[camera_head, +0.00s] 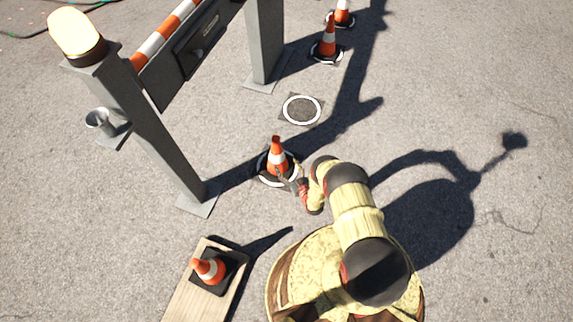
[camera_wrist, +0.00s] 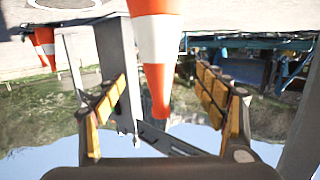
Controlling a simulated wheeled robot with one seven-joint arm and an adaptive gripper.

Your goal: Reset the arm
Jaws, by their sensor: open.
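My gripper (camera_head: 292,179) is low over the pavement, beside an orange and white cone (camera_head: 277,158) in the head view. The cone stands upright on a dark base with a white ring around it. In the wrist view, which looks upside down, my gripper (camera_wrist: 160,76) is open. Its yellow-padded fingers are spread to either side of the cone (camera_wrist: 157,40), with visible gaps between pads and cone. Whether the cone is between the fingertips or just beyond them, I cannot tell.
A striped barrier (camera_head: 165,38) with grey posts and an amber lamp (camera_head: 75,32) stands at upper left. A tilted-looking cone (camera_head: 208,268) is on a wooden board (camera_head: 190,297). An empty ringed marker (camera_head: 302,110) lies beyond. More cones (camera_head: 328,42) stand farther back. The right side is clear pavement.

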